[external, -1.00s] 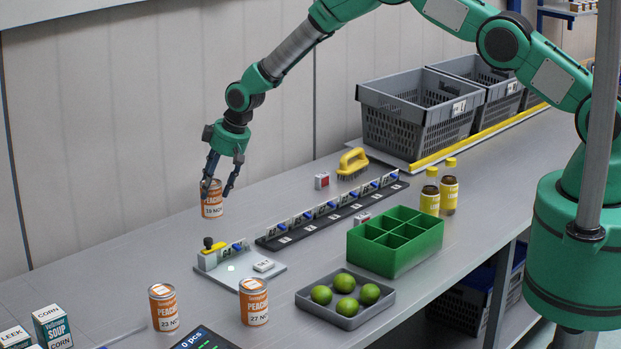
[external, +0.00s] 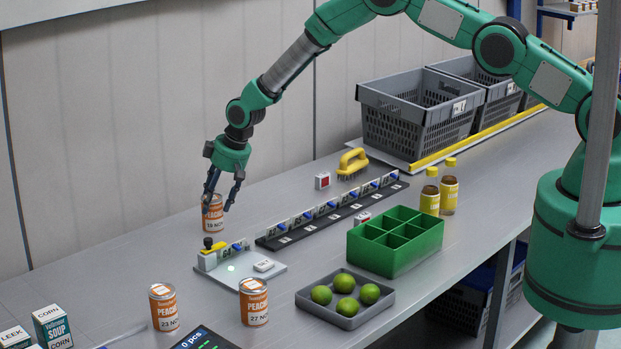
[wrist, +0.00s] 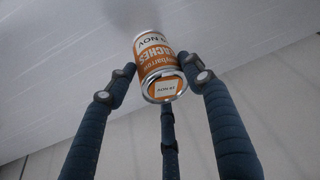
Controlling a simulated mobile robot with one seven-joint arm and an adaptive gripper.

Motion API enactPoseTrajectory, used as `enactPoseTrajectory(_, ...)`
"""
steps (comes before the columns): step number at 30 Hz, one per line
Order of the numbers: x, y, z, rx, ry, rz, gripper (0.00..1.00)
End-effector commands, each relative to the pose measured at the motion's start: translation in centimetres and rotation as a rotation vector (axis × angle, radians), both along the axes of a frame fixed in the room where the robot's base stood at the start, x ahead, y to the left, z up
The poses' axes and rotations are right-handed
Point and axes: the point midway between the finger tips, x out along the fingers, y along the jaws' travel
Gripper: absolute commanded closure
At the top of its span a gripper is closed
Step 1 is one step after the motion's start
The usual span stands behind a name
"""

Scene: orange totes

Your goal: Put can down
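The can (external: 213,214), orange and white with a peaches label and a "19 NOV" date, is upright near the back left of the bench. My gripper (external: 222,204) points down from above, with its dark fingers around the can's upper part. In the wrist view my gripper (wrist: 158,75) has a finger on each side of the can (wrist: 157,60) and a third finger below it in the picture. The fingertips look closed on the can near its top end. I cannot tell whether its base touches the grey bench (external: 140,255).
Two similar cans (external: 163,307) (external: 254,302) stand nearer the front. A lime tray (external: 345,322), green divided box (external: 385,262) and number rail (external: 330,217) lie right. Bench left of the can is clear.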

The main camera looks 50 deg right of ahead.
Motion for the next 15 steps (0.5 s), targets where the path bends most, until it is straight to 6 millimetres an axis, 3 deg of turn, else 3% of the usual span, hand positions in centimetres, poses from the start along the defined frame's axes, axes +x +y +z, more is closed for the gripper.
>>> enactPoseTrajectory(3, -0.02, -0.01, -0.01, 0.000, 0.001, 0.000, 0.30)
enactPoseTrajectory(15, -0.02, -0.01, 0.15, 0.000, 0.000, 0.000, 0.30)
